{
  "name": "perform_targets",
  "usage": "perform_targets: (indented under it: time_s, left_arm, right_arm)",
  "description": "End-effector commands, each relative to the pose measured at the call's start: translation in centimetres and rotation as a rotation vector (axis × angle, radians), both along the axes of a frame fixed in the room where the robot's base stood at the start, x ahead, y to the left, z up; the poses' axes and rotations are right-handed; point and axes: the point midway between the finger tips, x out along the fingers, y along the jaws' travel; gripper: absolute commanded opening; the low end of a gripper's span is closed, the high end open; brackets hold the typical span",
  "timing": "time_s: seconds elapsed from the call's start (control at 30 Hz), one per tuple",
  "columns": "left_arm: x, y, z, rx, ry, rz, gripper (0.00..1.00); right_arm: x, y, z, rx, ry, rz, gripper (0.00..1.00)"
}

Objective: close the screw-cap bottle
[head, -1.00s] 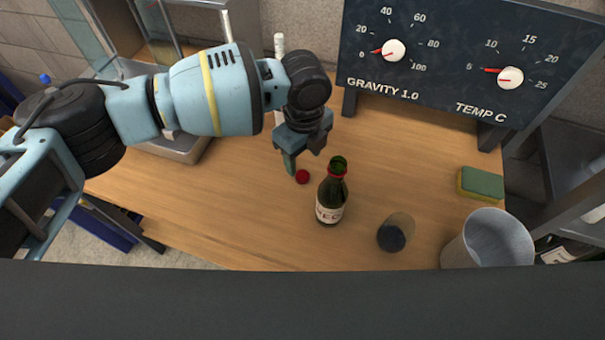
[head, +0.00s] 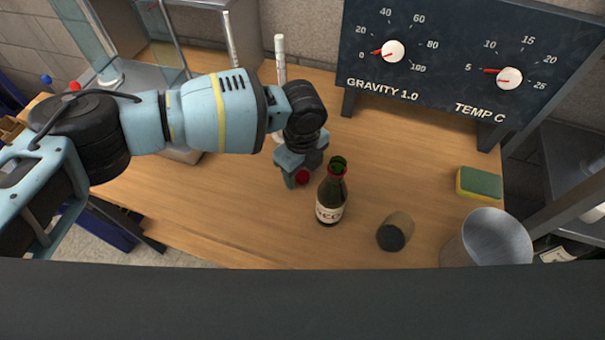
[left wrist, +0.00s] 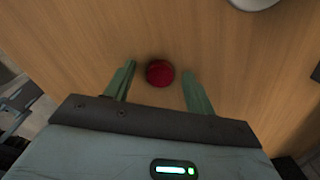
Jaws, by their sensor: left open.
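A green glass bottle (head: 331,194) with a pale label and a red ring at its neck stands upright on the wooden table (head: 240,215). Its mouth is open and bare. A small red cap (head: 303,177) lies on the table to the left of the bottle. It also shows in the left wrist view (left wrist: 160,73). My left gripper (head: 303,180) is low over the table with its fingers open. In the left wrist view my left gripper (left wrist: 158,83) has one finger on each side of the cap, with gaps on both sides. My right gripper is not in view.
A dark-ended cup (head: 396,231) lies right of the bottle, near a grey bucket (head: 487,240) and a green and yellow sponge (head: 479,184). A gauge board (head: 460,75) stands at the back. The table's front middle is clear.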

Motion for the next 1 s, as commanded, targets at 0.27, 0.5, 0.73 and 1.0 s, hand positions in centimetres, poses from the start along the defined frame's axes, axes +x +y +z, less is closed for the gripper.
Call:
perform_targets:
  time_s: [0.27, 0.5, 0.73, 1.0]
  left_arm:
    - [0.0, 0.0, 0.0, 0.000, 0.000, 0.000, 0.22]
    - [0.0, 0.0, 0.0, 0.000, 0.000, 0.000, 0.07]
    - [0.0, 0.0, 0.5, -0.001, -0.001, 0.000, 0.07]
    - [0.1, -0.1, 4.9, -0.003, -0.004, 0.000, 0.07]
  right_arm:
    - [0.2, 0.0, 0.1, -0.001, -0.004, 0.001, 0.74]
    - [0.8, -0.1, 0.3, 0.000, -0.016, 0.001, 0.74]
    - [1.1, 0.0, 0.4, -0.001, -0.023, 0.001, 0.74]
    - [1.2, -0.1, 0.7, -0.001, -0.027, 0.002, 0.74]
